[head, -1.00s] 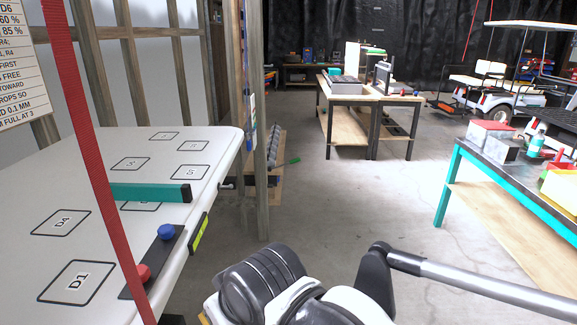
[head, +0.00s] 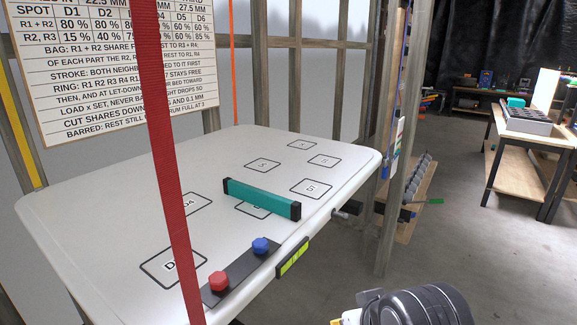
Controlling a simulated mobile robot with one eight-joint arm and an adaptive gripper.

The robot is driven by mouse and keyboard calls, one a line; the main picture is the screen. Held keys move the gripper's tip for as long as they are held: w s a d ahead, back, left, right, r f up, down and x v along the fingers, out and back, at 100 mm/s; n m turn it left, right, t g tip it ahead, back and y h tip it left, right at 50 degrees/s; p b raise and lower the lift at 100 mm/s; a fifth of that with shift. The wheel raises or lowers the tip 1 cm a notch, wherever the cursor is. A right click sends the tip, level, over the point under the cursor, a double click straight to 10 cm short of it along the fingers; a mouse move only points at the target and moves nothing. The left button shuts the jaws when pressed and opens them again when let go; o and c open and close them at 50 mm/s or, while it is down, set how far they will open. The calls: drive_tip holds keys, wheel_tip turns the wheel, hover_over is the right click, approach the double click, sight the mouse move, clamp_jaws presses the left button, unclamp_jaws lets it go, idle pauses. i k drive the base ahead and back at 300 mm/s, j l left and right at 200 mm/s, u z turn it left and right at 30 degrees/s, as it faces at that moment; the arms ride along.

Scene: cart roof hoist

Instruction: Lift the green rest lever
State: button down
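A small green-tipped handle (head: 432,201), which looks like the green rest lever, sticks out to the right beside a wooden post, beyond the right edge of the white roof panel (head: 110,200). It lies roughly level, and its inner end is partly hidden by the post and dark parts. My gripper is out of view. Only a dark rounded part of my own arm shows at the bottom right, apart from the handle.
A teal bar (head: 262,198) lies on the panel. A dark strip at its near edge carries a red knob (head: 219,281) and a blue knob (head: 261,245). A red strap (head: 160,110) hangs in front. A printed board (head: 120,60) stands behind. Open floor lies right.

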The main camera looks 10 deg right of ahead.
sight(439, 200)
drive_tip(key=i+l+u, duration=0.1)
drive_tip(key=l, duration=0.4)
drive_tip(key=i+l+u, duration=0.1)
drive_tip(key=i+l, duration=0.15)
drive_tip(key=l, duration=0.25)
drive_tip(key=i+l+u, duration=0.1)
drive_tip(key=l, duration=0.4)
drive_tip(key=i+l+u, duration=0.1)
drive_tip(key=l, duration=0.45)
drive_tip(key=i+l+u, duration=0.1)
drive_tip(key=l, duration=0.45)
drive_tip(key=i+l+u, duration=0.15)
drive_tip(key=l, duration=0.4)
drive_tip(key=i+l+u, duration=0.1)
drive_tip(key=l+u, duration=0.25)
drive_tip(key=l, duration=1.3)
drive_tip(key=l+u, duration=0.4)
drive_tip(key=l, duration=1.25)
drive_tip(key=k+l+u, duration=0.1)
drive_tip(key=l+u, duration=0.2)
drive_tip(key=k+l+u, duration=0.15)
drive_tip(key=l+u, duration=0.15)
drive_tip(key=l, duration=0.15)
drive_tip(key=k+l+u, duration=0.4)
drive_tip(key=l+u, duration=0.15)
drive_tip(key=l, duration=0.1)
